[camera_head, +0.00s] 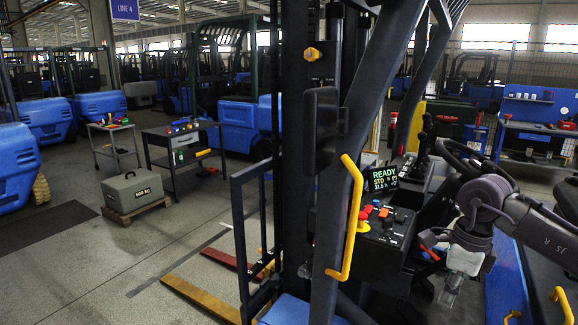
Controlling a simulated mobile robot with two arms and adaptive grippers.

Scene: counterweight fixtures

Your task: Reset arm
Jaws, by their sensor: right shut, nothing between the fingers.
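My right arm comes in from the right edge, and its wrist bends down in front of the forklift's driver area. My right gripper (449,291) points down, shut and empty, to the right of and below the black control console (384,242). The console carries red and orange buttons. A small display (383,176) above it shows green text that starts with "READY". The steering wheel (465,158) is behind my wrist and partly hidden by it. My left gripper is not in view.
A yellow grab handle (347,220) and dark mast posts stand left of the console. A grey 600 kg weight (133,191) rests on a wooden pallet at the left. Tool carts (182,140) and parked blue forklifts stand behind. Grey floor is clear in front of the weight.

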